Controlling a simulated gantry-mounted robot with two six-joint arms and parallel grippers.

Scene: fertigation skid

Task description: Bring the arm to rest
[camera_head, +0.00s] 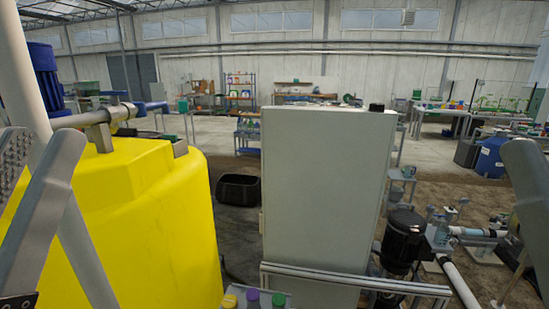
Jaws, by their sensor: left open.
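My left gripper (38,146) is at the left edge of the head view, close to the camera. Its two grey fingers stand apart with nothing between them, so it is open and empty. One finger shows a ridged inner pad. The fingers appear in front of the yellow tank (150,235); I cannot tell the distance between them. A grey rounded part at the right edge looks like a piece of my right gripper (527,185). Most of it is cut off, and its jaws cannot be made out.
A tall grey cabinet (325,190) stands in the middle, with a metal rail (350,281) low in front. A black motor (404,238) and white pipes (459,284) are to its right. Capped bottles (253,299) show at the bottom edge. A black bin (238,189) sits on the floor behind.

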